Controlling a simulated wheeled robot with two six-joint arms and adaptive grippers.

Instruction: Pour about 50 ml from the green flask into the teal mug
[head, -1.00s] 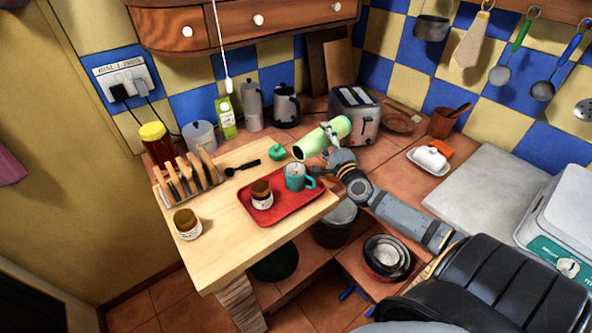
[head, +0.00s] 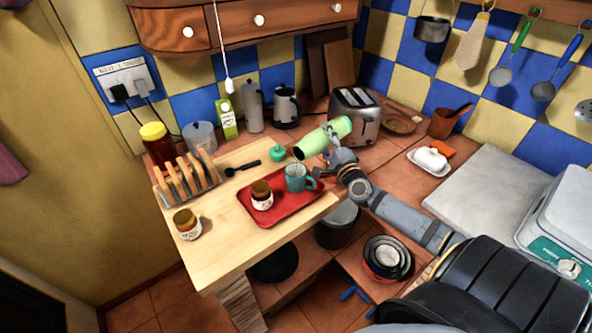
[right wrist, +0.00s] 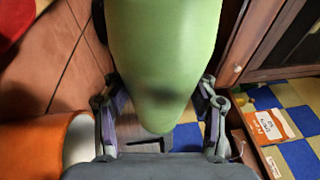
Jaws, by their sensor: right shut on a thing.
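The green flask (head: 321,138) is held tilted in the air by my right gripper (head: 331,137), its mouth end low and to the left, above the tray's right side. In the right wrist view the flask (right wrist: 160,50) fills the middle between the fingers of the gripper (right wrist: 160,110). The teal mug (head: 296,178) stands upright on the red tray (head: 283,212), below and left of the flask's mouth, apart from it. No stream of liquid shows. The mug's contents cannot be made out. My left gripper is not in view.
A green round lid-like thing (head: 277,152) and a dark spoon (head: 243,168) lie behind. A toast rack (head: 187,183) and another jar (head: 187,224) are at left. The toaster (head: 354,116) stands behind the flask.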

